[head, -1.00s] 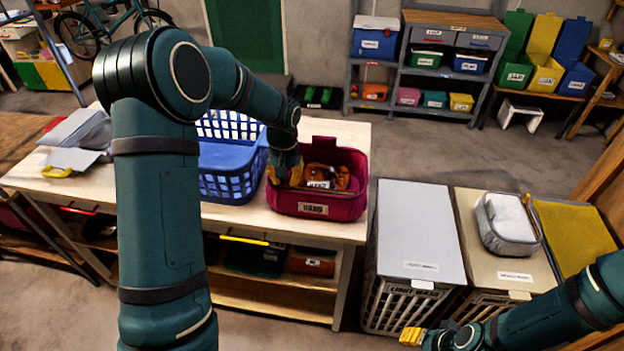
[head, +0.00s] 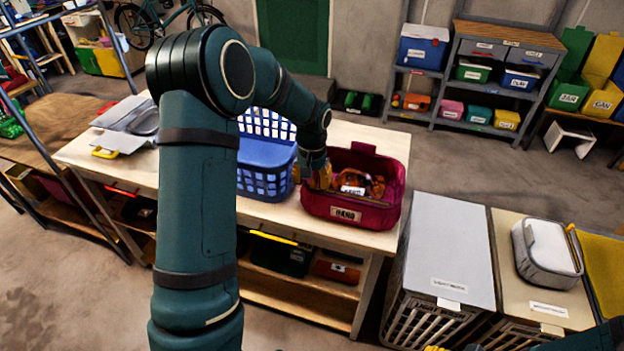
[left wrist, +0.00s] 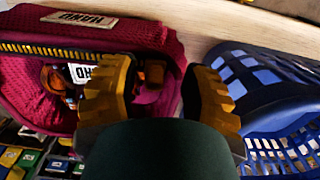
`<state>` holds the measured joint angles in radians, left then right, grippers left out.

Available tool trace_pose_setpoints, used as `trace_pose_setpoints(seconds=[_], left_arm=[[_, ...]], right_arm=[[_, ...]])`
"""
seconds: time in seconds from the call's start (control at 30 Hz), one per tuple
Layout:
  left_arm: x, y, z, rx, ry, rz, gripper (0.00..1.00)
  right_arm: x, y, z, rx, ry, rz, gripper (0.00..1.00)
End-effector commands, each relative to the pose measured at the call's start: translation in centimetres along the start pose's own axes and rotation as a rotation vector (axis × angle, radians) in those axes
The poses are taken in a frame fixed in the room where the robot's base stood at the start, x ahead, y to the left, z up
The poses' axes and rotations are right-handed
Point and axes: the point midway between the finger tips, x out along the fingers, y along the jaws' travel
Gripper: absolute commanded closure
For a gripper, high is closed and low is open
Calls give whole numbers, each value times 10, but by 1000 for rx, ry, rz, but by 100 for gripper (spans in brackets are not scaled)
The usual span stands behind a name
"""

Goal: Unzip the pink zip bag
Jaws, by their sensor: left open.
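The pink zip bag (head: 352,213), deep magenta with a HAND label, stands on the wooden table. Its top is open, showing orange-brown contents and a white tag. In the left wrist view the bag (left wrist: 150,40) shows a line of zip teeth along its opening. My left gripper (head: 318,180) is at the bag's left end, beside the blue basket. Its yellow fingers (left wrist: 160,85) are apart, one over the bag's end and one toward the basket. I cannot tell whether they touch the bag. I see no zip pull. Only a yellow tip of my right gripper (head: 435,348) shows at the bottom edge.
The blue basket (head: 264,172) stands close to the bag's left. Grey folded items (head: 128,125) lie at the table's left end. A grey-lidded hamper (head: 440,240) and a beige one with a grey case (head: 548,250) stand to the right.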

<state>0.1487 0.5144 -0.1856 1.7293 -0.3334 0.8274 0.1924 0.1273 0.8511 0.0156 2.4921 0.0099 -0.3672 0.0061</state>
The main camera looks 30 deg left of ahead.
Motion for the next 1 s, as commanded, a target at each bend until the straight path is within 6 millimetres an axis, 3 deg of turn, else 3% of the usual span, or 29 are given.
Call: trace_pose_setpoints(seconds=[0.17, 0.7, 1.0], left_arm=[[-11, 0, -1, 0, 4, 1, 54], [-107, 0, 0, 0, 2, 0, 54], [-120, -1, 0, -1, -1, 0, 54]], right_arm=[[0, 0, 0, 0, 0, 0, 53], [0, 0, 0, 0, 0, 0, 53], [0, 0, 0, 0, 0, 0, 53]])
